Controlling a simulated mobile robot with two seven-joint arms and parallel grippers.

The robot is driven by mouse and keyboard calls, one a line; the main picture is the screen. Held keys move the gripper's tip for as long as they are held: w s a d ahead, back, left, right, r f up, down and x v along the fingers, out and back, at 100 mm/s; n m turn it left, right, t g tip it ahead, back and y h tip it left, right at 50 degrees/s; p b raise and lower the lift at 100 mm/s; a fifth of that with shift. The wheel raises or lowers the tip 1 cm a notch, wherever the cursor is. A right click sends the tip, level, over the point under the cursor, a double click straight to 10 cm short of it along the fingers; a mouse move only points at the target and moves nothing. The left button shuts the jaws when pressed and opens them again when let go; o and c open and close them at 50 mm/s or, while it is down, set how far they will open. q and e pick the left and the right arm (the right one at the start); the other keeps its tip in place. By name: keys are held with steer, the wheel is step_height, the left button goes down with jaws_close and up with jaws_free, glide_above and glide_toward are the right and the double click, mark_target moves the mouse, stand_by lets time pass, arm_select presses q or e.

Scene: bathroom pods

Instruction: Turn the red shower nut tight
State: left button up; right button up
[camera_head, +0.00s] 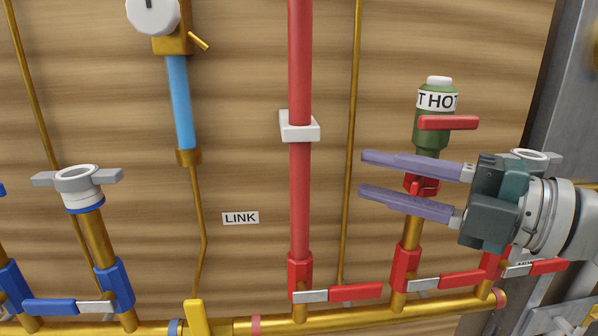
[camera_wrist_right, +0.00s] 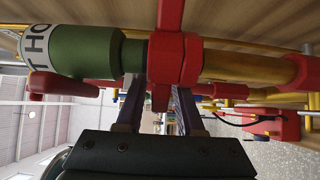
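The red shower nut (camera_head: 422,186) is a lobed collar on the pipe just below the green bottle-shaped fitting marked HOT. It also shows large in the right wrist view (camera_wrist_right: 188,58), with one lobe pointing toward my gripper. My right gripper (camera_head: 364,174) comes in from the right with its two purple fingers apart. In the head view one finger crosses above the nut and one below it. In the right wrist view the fingers (camera_wrist_right: 158,93) lie either side of the near lobe; I cannot tell whether they touch it. My left gripper is out of view.
The green HOT fitting (camera_head: 432,131) has a red lever (camera_head: 449,122) just above my upper finger. Red-handled valves (camera_head: 355,293) line the lower brass pipe. A thick red pipe (camera_head: 300,190) stands left of my fingertips. The wooden wall behind is bare around the LINK label (camera_head: 240,218).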

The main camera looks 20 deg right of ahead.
jaws_close()
stand_by(0.4)
